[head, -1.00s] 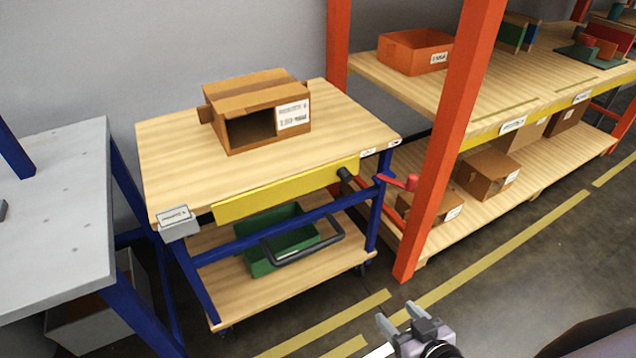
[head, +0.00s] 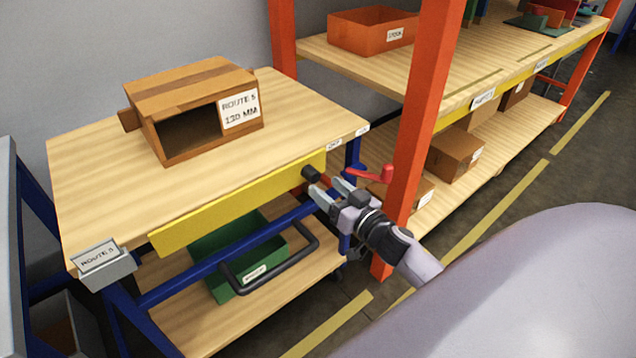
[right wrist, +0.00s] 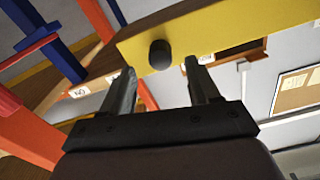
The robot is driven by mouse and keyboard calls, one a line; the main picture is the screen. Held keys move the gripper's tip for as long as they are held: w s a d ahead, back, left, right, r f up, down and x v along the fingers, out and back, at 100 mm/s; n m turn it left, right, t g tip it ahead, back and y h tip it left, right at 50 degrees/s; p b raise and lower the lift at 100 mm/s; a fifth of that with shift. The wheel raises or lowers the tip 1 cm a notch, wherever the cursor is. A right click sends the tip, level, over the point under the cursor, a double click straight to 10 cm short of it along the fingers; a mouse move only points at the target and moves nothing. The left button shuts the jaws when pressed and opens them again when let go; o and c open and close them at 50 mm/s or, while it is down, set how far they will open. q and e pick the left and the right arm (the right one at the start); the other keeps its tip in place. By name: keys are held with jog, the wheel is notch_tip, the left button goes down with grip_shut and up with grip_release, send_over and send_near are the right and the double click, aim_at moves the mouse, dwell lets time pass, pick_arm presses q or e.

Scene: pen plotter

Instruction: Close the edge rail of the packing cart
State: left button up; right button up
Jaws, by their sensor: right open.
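The packing cart (head: 100,170) has a wooden top and blue legs. Its yellow edge rail (head: 235,205) hangs along the front edge, its face turned outward, with a black knob (head: 311,173) at its right end. My right gripper (head: 330,190) is open, close in front of the knob and apart from it. In the right wrist view the knob (right wrist: 161,54) lies beyond and between the two open fingers (right wrist: 162,85), against the yellow rail (right wrist: 210,30). My left gripper is not in view.
An open cardboard box (head: 190,95) stands on the cart top. A red lever (head: 372,173) and an orange post (head: 415,130) stand close right of my gripper. A black handle (head: 290,265) and a green bin (head: 225,250) are below the rail.

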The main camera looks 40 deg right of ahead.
aim_at(316, 179)
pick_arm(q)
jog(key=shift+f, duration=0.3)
pick_arm(e)
jog(key=shift+w+a, duration=0.15)
jog(key=shift+w, duration=1.65)
